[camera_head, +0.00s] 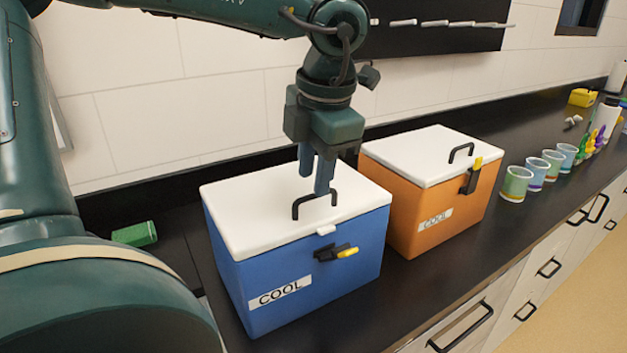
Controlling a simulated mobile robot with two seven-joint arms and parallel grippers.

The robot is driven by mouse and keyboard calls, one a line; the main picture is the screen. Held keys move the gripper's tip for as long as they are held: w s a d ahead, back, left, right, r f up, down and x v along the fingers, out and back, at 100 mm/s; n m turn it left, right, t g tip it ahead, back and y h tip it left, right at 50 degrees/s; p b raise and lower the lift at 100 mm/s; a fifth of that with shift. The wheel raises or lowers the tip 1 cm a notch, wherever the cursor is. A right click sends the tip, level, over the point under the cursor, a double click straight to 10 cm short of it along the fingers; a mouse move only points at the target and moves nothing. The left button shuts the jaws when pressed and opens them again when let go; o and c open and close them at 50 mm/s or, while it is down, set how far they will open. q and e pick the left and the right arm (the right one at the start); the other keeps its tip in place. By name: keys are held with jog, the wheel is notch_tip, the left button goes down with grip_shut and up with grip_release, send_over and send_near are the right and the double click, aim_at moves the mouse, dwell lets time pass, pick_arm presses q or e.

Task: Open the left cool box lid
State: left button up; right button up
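The left cool box (300,270) is blue with a white lid (250,215), which lies shut on it. A black bar handle (296,206) stands on the lid near its front edge. The latch (336,253) on the front, black with a yellow tip, lies sideways. My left gripper (314,184) points down over the lid at the handle. Its two fingers are apart with a narrow gap, one nearer the front than the other. The front fingertip overlaps the handle bar in view; I cannot tell whether it touches. My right gripper is not in view.
An orange cool box (425,205) with a white lid and upright latch stands close on the right. Several cups (517,183) stand further right on the black counter (415,285). A green cylinder (135,234) lies left of the blue box. The wall is close behind.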

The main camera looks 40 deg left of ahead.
pick_arm(q)
jog(key=shift+w+a+f, duration=0.1)
jog(key=shift+a+f, duration=0.05)
jog(key=shift+f, duration=0.5)
jog(key=shift+a+f, duration=0.1)
jog(key=shift+f, duration=0.55)
jog(key=shift+c, duration=0.4)
grip_shut()
